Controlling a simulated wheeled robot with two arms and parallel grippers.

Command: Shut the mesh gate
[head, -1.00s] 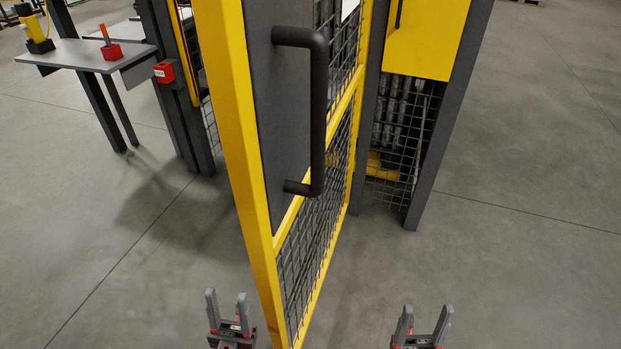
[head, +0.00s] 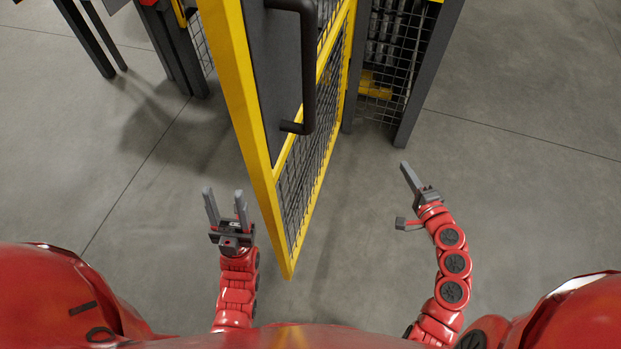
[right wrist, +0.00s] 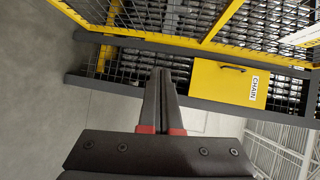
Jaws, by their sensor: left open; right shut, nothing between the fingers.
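The mesh gate (head: 238,92) stands open, swung out toward me, with a yellow frame, a dark panel and wire mesh below. Its black bar handle (head: 308,70) is on the face to the right. My left gripper (head: 226,206) is open and empty, to the left of the gate's near edge. My right gripper (head: 408,172) is shut and empty, to the right of the gate and apart from the handle. In the right wrist view its closed fingers (right wrist: 158,98) point toward the fence, with nothing between them.
A dark post (head: 428,75) and a mesh section stand behind the gate. In the right wrist view a yellow panel labelled CHAIN (right wrist: 228,82) has a black handle. Dark posts (head: 178,50) stand at the back left. The floor is clear on both sides.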

